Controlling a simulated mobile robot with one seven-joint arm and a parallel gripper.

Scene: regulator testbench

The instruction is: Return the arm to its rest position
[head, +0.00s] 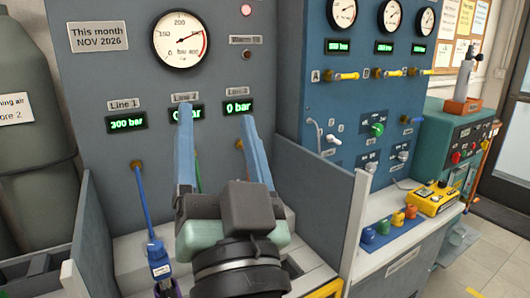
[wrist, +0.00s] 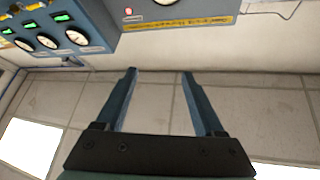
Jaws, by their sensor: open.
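My gripper (head: 216,112) is in the middle of the head view, held up in front of the grey test panel (head: 95,75). Its two blue fingers point upward and stand well apart, with nothing between them. The fingers partly cover the middle display and its label. In the wrist view my gripper (wrist: 160,75) is open and empty, with a plain tiled surface behind it.
A round gauge (head: 180,40) and green displays are on the grey panel. A blue hose (head: 145,212) hangs left of my gripper. A grey side wall (head: 318,195) stands close on the right. Beyond it are a blue panel (head: 345,105) and a yellow device (head: 433,198).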

